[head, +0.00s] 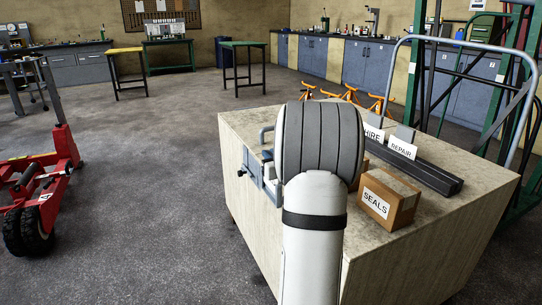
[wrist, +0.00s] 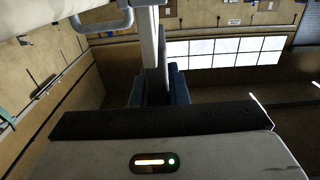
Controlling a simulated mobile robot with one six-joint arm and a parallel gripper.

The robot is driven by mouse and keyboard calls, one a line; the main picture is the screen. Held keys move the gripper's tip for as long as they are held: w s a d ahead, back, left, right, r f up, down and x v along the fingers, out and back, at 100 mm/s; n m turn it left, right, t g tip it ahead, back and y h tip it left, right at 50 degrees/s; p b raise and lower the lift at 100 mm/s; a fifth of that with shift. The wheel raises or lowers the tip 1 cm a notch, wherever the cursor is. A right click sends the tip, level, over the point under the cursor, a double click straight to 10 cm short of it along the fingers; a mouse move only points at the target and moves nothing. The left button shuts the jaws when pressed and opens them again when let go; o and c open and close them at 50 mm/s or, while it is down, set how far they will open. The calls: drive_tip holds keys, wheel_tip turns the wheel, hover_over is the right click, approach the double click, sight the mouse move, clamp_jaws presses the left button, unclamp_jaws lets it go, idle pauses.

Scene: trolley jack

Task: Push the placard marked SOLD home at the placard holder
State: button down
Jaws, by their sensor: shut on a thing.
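In the wrist view my gripper (wrist: 157,88) has its two blue-grey fingers shut on a thin pale plate (wrist: 149,45), seen almost edge-on. It fits the placard, but no lettering on it shows. Placards marked HIRE (head: 373,133) and REPAIR (head: 403,148) stand on the bench beside a long dark rail (head: 435,174). A grey-blue fixture (head: 254,168) sits at the bench's left edge, partly behind my arm. I cannot tell which one is the placard holder.
The pale bench (head: 480,205) also bears a SEALS carton (head: 387,198), right of my arm. A curved grey tube handle (head: 510,115) rises behind it. A red trolley jack (head: 45,180) stands at the left. The floor between is open.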

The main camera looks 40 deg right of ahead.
drive_tip(key=shift+f+b, duration=0.8)
drive_tip(key=shift+f, duration=0.3)
drive_tip(key=shift+r, duration=0.15)
drive_tip(key=shift+r+p, duration=2.9)
drive_tip(key=shift+r, duration=1.05)
drive_tip(key=shift+f+b, duration=3.3)
drive_tip(key=shift+f, duration=0.6)
